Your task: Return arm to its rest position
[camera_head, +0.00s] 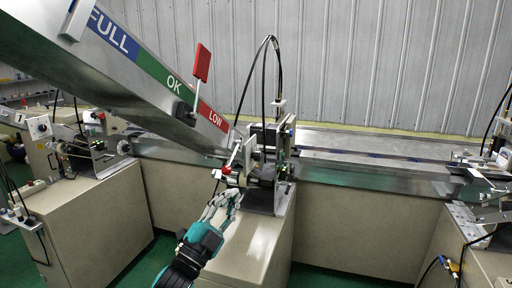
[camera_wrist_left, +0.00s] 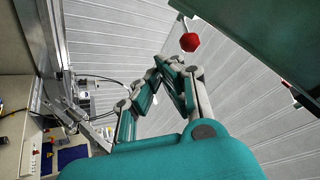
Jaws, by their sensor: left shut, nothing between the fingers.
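My left gripper (camera_head: 227,197) comes up from the bottom of the head view, with a teal and black wrist. Its fingers point up toward the wrapper machine (camera_head: 262,165) in the middle and are just below it. In the left wrist view the two fingers (camera_wrist_left: 168,64) meet at their tips, with nothing seen between them. A red ball knob (camera_wrist_left: 190,42) shows beyond the fingers there. A red knob (camera_head: 226,170) also sits on the machine just above the fingertips in the head view. My right arm is not seen.
A sloping metal chute (camera_head: 120,85) marked FULL, OK and LOW fills the upper left, with a red flag (camera_head: 202,63) on it. A long metal conveyor (camera_head: 370,180) runs behind. Beige cabinets (camera_head: 90,225) stand left and middle. Green floor shows between them.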

